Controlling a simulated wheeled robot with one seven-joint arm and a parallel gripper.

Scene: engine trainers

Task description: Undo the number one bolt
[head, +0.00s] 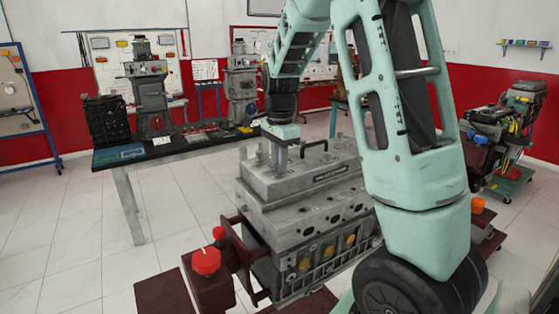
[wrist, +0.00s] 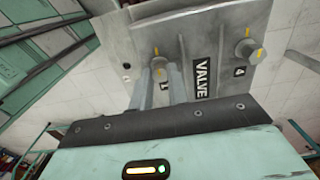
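The number one bolt (wrist: 159,68) has a round grey head with a yellow mark, on the grey valve cover (wrist: 215,30). The label "1" beside it is partly hidden by my fingers. My gripper (wrist: 160,82) points down at the cover, its two fingers close on either side of this bolt head, and looks shut on it. In the head view my gripper (head: 278,158) is at the left end of the cover (head: 312,178), and the bolt itself is hidden. Another bolt (wrist: 246,51), labelled "4", stands to the right in the wrist view.
The engine block (head: 320,225) sits on a dark red stand (head: 205,285) with red knobs. A workbench (head: 130,157) with machines stands behind left, and a cart (head: 510,130) behind right.

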